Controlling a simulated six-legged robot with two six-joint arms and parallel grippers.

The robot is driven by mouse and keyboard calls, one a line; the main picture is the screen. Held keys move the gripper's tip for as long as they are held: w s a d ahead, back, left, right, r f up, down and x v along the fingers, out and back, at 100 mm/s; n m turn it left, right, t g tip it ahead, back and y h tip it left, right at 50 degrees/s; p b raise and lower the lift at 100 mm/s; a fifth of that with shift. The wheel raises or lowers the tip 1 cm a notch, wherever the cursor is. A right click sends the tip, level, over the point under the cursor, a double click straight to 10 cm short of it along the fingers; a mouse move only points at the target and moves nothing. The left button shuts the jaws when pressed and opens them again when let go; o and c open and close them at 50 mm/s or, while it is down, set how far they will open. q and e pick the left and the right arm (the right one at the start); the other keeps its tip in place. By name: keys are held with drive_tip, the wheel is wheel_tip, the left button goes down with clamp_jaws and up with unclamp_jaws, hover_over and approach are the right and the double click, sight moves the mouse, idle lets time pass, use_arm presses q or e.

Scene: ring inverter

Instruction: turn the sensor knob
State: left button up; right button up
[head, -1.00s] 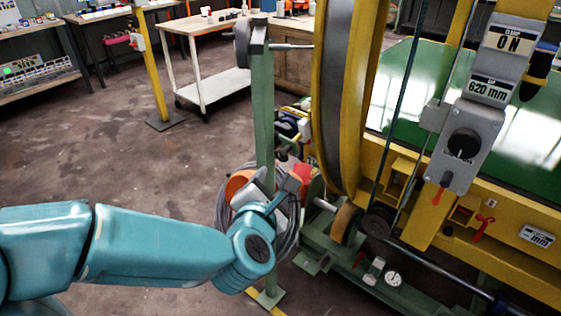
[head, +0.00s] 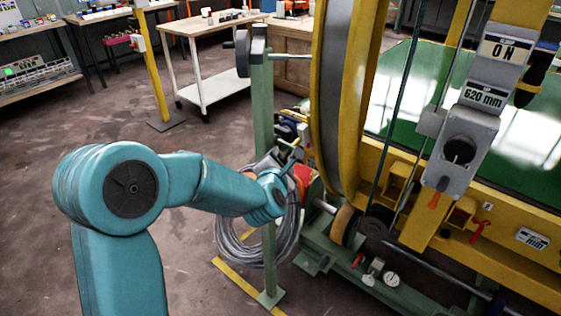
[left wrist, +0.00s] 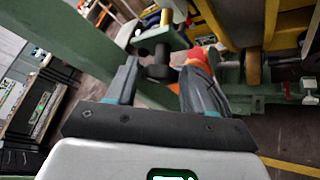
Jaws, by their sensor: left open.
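In the left wrist view a dark round knob (left wrist: 160,70) on a short stem shows between the fingers of my left gripper (left wrist: 164,84). The gripper is open, with one finger on each side of the knob; I cannot tell whether they touch it. In the head view my left gripper (head: 285,160) is beside the green post (head: 263,120), small and partly hidden by my wrist, and the knob cannot be made out there. My right gripper is not in view. No label shows which part is the sensor knob.
A grey control box (head: 478,130) with a round black dial, marked ON and 620 mm, hangs at the right. A large yellow ring machine (head: 350,100) stands beside the post. A coiled grey cable (head: 240,240) hangs on the post. Open floor lies to the left.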

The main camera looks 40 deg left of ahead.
use_arm(q)
drive_tip(key=shift+c, duration=0.3)
drive_tip(key=c, duration=0.7)
drive_tip(key=shift+w+d+f+m+t+y+b, duration=0.2)
drive_tip(key=shift+m+t+y+b, duration=0.65)
drive_tip(key=shift+b, duration=2.75)
drive_tip(key=shift+s+a+f+m+t+y+b, duration=0.1)
drive_tip(key=shift+f+m+t+y+b, duration=0.2)
drive_tip(key=shift+m+y+b, duration=2.15)
drive_tip(key=shift+w+d+f+n+t+y+b, duration=0.15)
drive_tip(key=shift+f+n+t+y+b, duration=0.3)
drive_tip(key=shift+b, duration=4.25)
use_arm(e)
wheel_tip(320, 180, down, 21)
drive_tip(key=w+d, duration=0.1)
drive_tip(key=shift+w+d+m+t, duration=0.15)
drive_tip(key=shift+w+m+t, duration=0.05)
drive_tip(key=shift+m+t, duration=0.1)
use_arm(q)
drive_tip(key=shift+s+r, duration=0.1)
drive_tip(key=shift+r, duration=0.15)
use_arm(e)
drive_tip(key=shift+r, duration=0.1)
use_arm(q)
drive_tip(key=o, duration=0.8)
drive_tip(key=shift+c, duration=0.2)
